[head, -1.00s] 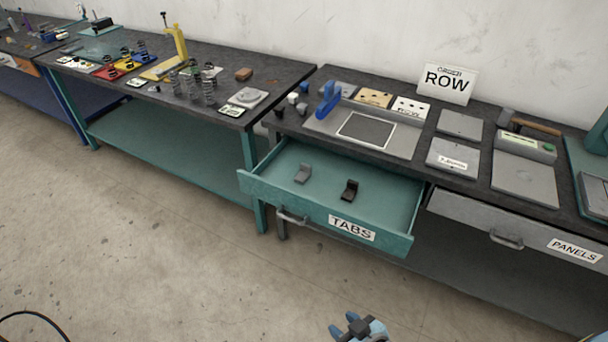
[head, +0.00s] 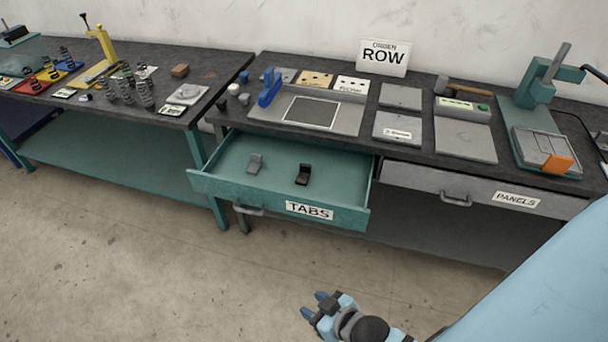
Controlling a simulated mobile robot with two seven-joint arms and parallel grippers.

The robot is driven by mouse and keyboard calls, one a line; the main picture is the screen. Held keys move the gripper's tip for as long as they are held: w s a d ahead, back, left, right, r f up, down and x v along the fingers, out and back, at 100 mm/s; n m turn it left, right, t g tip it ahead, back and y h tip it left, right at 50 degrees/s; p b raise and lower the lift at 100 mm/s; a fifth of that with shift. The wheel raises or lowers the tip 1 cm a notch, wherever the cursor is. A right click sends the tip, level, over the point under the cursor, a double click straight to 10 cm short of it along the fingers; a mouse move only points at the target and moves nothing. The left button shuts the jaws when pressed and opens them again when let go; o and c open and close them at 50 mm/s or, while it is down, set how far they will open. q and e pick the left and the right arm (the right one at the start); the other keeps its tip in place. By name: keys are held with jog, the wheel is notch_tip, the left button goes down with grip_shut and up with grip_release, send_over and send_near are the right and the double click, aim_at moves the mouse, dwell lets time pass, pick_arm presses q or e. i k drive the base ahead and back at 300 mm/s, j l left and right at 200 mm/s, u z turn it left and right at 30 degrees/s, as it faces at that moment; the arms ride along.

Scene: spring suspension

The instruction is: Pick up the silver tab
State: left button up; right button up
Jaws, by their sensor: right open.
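The silver tab (head: 255,163) is a small grey L-shaped piece lying in the open teal drawer (head: 228,189) labelled TABS. A black tab (head: 303,174) of similar shape lies to its right in the same drawer, apart from it. My right gripper (head: 312,305) shows at the bottom of the head view, with blue fingertips. It is open and empty, over the floor, in front of and below the drawer in the picture. It is well apart from both tabs. My left gripper is not in view.
The dark workbench (head: 350,143) above the drawer holds flat plates, a blue upright part (head: 270,88), a ROW sign (head: 383,57) and a teal press (head: 540,90). A closed PANELS drawer (head: 420,180) is to the right. A second bench with springs stands left. The floor in front is clear.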

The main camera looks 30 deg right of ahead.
aim_at(256, 160)
jog(key=z, duration=1.9)
jog(key=u, duration=1.25)
jog(key=i+j, duration=0.7)
jog(key=i+j+u, duration=0.1)
jog(key=i+j, duration=0.6)
jog(key=i, duration=0.25)
